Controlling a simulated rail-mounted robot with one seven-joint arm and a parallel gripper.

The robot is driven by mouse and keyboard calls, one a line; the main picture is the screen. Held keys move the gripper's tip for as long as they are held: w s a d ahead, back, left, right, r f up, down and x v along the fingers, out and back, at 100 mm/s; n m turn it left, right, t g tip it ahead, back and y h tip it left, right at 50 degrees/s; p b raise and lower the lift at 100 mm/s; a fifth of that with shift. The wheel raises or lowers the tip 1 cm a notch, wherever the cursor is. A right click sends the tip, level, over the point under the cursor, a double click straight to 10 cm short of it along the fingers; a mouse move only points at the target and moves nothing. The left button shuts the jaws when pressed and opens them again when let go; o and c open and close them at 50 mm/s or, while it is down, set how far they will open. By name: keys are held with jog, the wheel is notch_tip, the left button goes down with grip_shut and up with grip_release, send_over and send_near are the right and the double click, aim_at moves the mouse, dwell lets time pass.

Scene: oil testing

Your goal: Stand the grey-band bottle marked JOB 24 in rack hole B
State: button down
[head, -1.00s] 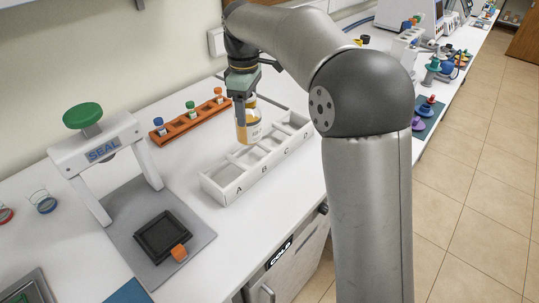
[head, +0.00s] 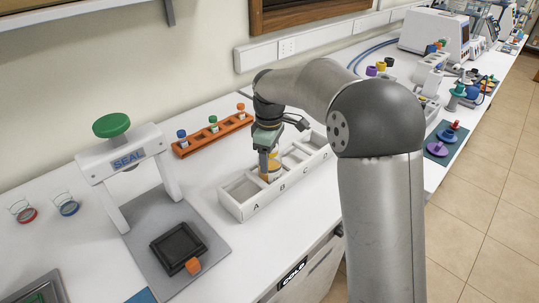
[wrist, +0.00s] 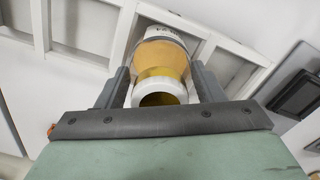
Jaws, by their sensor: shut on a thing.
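The bottle (head: 271,168) holds amber liquid. In the wrist view the bottle (wrist: 166,58) has a white neck ring and a pale label with dark print too small to read; I cannot make out a grey band. My gripper (head: 268,152) is shut on it from above, one finger on each side, and it also shows in the wrist view (wrist: 162,88). The white rack (head: 238,209) has compartments lettered A to D along its front. The bottle is roughly upright at compartment B, its lower part hidden by the front wall. I cannot tell whether it touches the floor.
An orange rack (head: 181,151) with several small capped vials stands behind the white rack. The SEAL press (head: 125,160) with a green knob stands at left, a black square tray (head: 178,250) before it. Compartment A is empty. Bare white bench lies between press and rack.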

jog(key=shift+f, duration=0.2)
jog(key=shift+c, duration=1.9)
grip_release()
notch_tip(320, 180, up, 12)
jog(key=shift+r, duration=0.2)
jog(key=s+d+f+m, duration=0.4)
jog(key=s+d, duration=0.1)
jog(key=s, duration=0.5)
jog(key=s+d+f+m, duration=0.4)
jog(key=s+d+m, duration=0.1)
jog(key=s, duration=0.6)
jog(key=s+d+f+m, duration=0.5)
jog(key=s+d, duration=0.1)
jog(key=s, duration=0.4)
jog(key=shift+s, duration=0.2)
